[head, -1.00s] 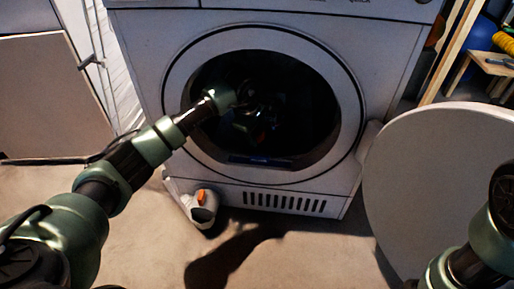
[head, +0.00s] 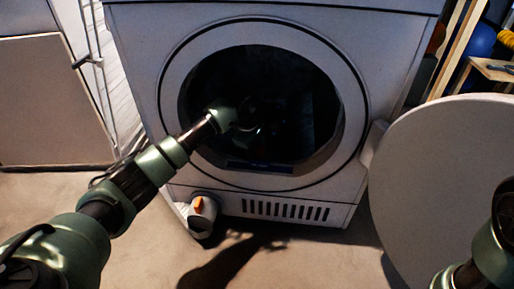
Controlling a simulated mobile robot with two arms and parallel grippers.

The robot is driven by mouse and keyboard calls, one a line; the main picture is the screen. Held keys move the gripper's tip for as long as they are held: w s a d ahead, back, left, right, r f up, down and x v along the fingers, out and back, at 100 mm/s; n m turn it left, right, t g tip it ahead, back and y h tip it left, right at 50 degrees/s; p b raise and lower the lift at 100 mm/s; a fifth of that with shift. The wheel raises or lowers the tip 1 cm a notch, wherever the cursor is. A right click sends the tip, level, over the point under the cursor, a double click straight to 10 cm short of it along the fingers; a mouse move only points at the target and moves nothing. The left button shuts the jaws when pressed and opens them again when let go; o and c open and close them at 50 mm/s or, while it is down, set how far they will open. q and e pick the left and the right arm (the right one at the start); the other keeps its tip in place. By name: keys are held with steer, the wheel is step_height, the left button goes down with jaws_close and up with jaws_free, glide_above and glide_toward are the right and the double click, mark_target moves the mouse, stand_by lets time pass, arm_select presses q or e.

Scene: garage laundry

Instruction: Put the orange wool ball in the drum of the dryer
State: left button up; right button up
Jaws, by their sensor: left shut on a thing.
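The dryer (head: 150,60) stands ahead with its round front opening uncovered; its drum (head: 300,105) is very dark inside. The round door (head: 440,170) is swung open to the right. My left arm reaches from the left into the opening. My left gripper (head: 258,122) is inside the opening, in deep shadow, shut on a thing. The orange wool ball cannot be made out now; a faint orange spot showed at the gripper a second ago. My right arm shows at the right edge, but its gripper is out of view.
A white bottle with an orange part (head: 201,214) stands on the floor at the dryer's lower left. A pale panel (head: 50,100) stands at the left. A wooden stand (head: 490,70) and a blue ball (head: 481,38) are at the back right.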

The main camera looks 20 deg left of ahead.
arm_select(q)
steer(key=o, duration=1.1)
steer(key=shift+f, duration=0.1)
steer(key=shift+r, duration=0.4)
steer(key=p+v, duration=0.5)
steer(key=v, duration=0.2)
steer(key=shift+s+r, duration=0.1)
steer(key=shift+r, duration=0.25)
